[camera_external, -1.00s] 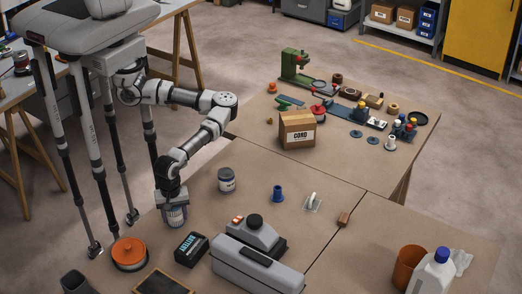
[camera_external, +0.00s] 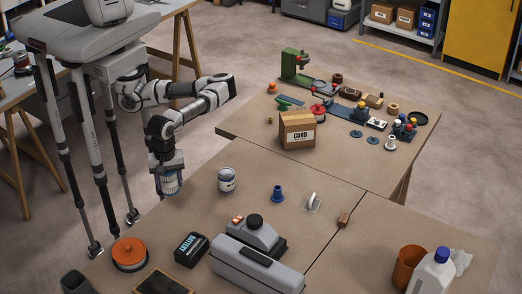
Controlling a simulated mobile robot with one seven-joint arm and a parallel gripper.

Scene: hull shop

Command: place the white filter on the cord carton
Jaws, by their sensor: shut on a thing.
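My gripper (camera_external: 167,168) is shut on the white filter (camera_external: 169,184), a pale ribbed cylinder with a bluish tint, hanging upright below it. The gripper hides the filter's top. It is held near the left edge of the front table and looks raised above the tabletop. The cord carton (camera_external: 297,131), a brown cardboard box with a white CORD label, stands on the back table, to the right of and beyond my gripper. Its top is clear and looks closed.
A blue spool (camera_external: 278,194), a battery box (camera_external: 191,249) and a grey case (camera_external: 257,268) are on the front table. A green machine (camera_external: 295,65) and several small parts surround the carton's far side.

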